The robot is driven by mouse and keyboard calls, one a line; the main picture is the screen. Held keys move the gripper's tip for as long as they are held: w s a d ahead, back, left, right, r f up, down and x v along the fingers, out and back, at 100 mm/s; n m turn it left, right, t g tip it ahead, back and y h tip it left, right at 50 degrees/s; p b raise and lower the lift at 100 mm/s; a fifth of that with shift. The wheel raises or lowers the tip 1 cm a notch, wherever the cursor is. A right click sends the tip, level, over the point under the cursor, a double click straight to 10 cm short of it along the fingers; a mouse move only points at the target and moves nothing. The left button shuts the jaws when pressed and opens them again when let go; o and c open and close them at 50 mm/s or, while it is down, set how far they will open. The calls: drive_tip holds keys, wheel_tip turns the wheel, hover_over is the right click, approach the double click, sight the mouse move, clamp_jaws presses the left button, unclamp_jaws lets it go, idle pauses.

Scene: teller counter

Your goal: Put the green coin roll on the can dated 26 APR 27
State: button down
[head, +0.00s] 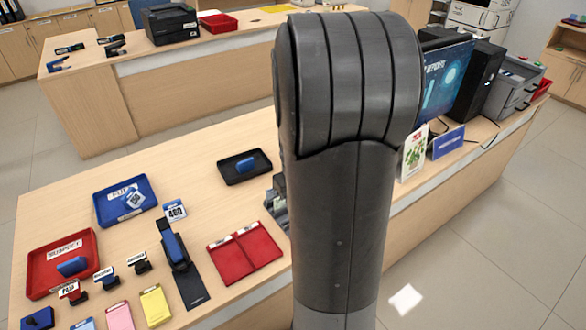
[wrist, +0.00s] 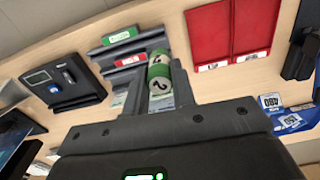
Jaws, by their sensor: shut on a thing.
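The green coin roll (wrist: 159,78), with a pale band and a dark "2", is between the fingers of my gripper (wrist: 157,66) in the wrist view. The gripper is shut on it. A grey rack (wrist: 112,54) with green-labelled and red-labelled slots lies just beyond the roll; whether the roll touches it I cannot tell. In the head view my arm hides the gripper and the roll, and only the left edge of the grey rack (head: 277,206) shows. I cannot make out a can dated 26 APR 27 in either view.
A black tray (head: 233,178) with a blue item, two red folders (head: 246,253), a blue tray (head: 102,211), a red tray (head: 35,277) and several stamps crowd the counter's left. A monitor (head: 446,82) and leaflet stand (head: 413,155) are at right. Bare counter (head: 195,160) lies behind the trays.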

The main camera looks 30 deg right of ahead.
drive_tip(key=w+d+r+m, duration=0.45)
drive_tip(key=w+d, duration=0.35)
drive_tip(key=d, duration=0.5)
drive_tip(key=w+d+r+m, duration=0.45)
drive_tip(key=w+d, duration=0.35)
drive_tip(key=d, duration=0.5)
drive_tip(key=shift+w+a+f, duration=1)
drive_tip(key=shift+w+f, duration=0.65)
drive_tip(key=shift+w, duration=0.05)
drive_tip(key=shift+w+a+f, duration=0.95)
drive_tip(key=shift+w+f, duration=0.75)
drive_tip(key=shift+w, duration=0.05)
drive_tip(key=shift+w+a+f, duration=1)
drive_tip(key=shift+w+f, duration=0.65)
drive_tip(key=shift+w, duration=0.05)
drive_tip(key=shift+f, duration=0.1)
drive_tip(key=c, duration=1.2)
unclamp_jaws()
